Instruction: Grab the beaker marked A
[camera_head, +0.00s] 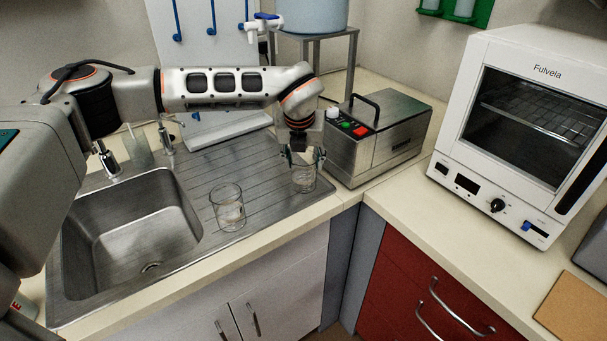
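Two clear glass beakers are on the ribbed drainboard. One beaker (228,213) stands in the open near the sink bowl. The other beaker (304,181) is further right, beside the steel box. No letter is readable on either, so I cannot tell which is marked A. My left gripper (304,158) points down over the right-hand beaker. Its fingers are spread at either side of that beaker's upper part and hide some of the rim. I see no clear finger contact with the glass. My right gripper is not in view.
The steel sink bowl (137,231) lies at left with taps behind it. A steel box with a black handle (382,137) stands close right of the gripper. A white oven (524,124) is at far right. The counter's front edge runs close to both beakers.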

